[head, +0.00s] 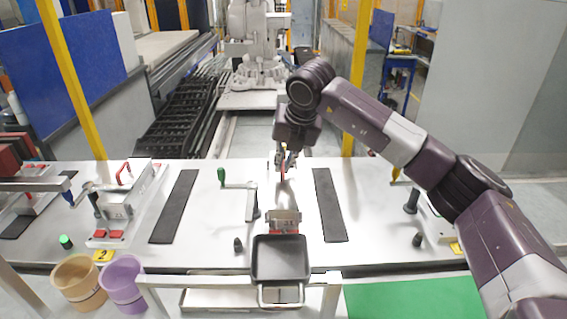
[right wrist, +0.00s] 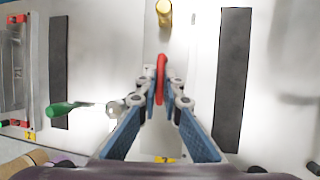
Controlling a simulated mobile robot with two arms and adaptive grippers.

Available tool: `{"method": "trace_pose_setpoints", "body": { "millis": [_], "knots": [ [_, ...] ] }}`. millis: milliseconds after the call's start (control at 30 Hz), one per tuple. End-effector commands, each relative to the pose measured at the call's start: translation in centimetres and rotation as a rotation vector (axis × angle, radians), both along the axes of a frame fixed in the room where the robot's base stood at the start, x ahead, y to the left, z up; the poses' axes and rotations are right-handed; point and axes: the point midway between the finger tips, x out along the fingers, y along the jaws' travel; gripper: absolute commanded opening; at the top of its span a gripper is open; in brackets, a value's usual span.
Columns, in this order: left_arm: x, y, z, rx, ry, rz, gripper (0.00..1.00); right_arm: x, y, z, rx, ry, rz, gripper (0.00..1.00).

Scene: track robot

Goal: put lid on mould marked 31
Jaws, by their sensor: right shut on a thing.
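My right gripper (head: 284,164) is over the middle of the white bench, fingers pointing down. In the right wrist view my right gripper (right wrist: 160,88) is shut on a thin red handle (right wrist: 161,66), seen nearly edge-on. The red handle also shows small in the head view (head: 283,172). I cannot tell clearly what pale surface beneath it belongs to a lid. A metal fixture with red pads (head: 285,220) is at the bench's front middle. No mark 31 is legible. My left gripper is not in view.
A green-handled crank (head: 222,178) stands left of the gripper. Dark strips (head: 174,206) (head: 329,205) flank the middle. A black tray (head: 281,258) sits at the front. A station tagged 2 (head: 102,256) with a red-handled piece (head: 125,173) is at left.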

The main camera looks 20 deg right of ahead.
Motion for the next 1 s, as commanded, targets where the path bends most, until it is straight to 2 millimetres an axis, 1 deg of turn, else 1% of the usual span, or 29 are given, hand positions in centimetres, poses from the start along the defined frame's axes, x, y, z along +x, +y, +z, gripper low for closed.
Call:
{"method": "trace_pose_setpoints", "body": {
  "millis": [33, 133, 167, 300, 333, 567, 667, 767, 867, 1000],
  "knots": [
    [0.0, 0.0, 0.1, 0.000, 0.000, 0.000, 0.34, 0.1, 0.0, 0.3, 0.002, -0.005, 0.000, 0.00],
    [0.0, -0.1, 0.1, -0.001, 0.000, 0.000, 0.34, 0.1, 0.0, 0.3, 0.002, -0.005, 0.000, 0.00],
    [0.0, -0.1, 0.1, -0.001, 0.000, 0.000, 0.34, 0.1, 0.0, 0.3, 0.002, -0.005, 0.000, 0.10],
    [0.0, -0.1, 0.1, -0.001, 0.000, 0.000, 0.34, 0.1, 0.0, 0.2, 0.001, -0.003, 0.000, 0.26],
    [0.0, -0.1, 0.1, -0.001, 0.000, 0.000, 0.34, 0.1, 0.0, 0.2, 0.001, -0.003, 0.000, 0.27],
    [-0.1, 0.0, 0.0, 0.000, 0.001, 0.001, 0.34, 0.0, 0.0, -0.1, -0.001, 0.003, 0.000, 0.27],
    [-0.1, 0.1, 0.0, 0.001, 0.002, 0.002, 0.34, -0.1, -0.1, 0.3, -0.001, 0.000, 0.000, 0.27],
    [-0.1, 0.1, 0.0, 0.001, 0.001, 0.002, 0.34, -0.6, -0.1, 1.4, -0.001, -0.002, 0.001, 0.27],
    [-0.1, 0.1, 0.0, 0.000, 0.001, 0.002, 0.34, -1.3, -0.2, 3.2, -0.001, -0.004, 0.001, 0.27],
    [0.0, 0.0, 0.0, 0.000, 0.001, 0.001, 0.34, -2.6, -0.5, 6.1, 0.001, -0.006, 0.000, 0.27]
  ]
}}
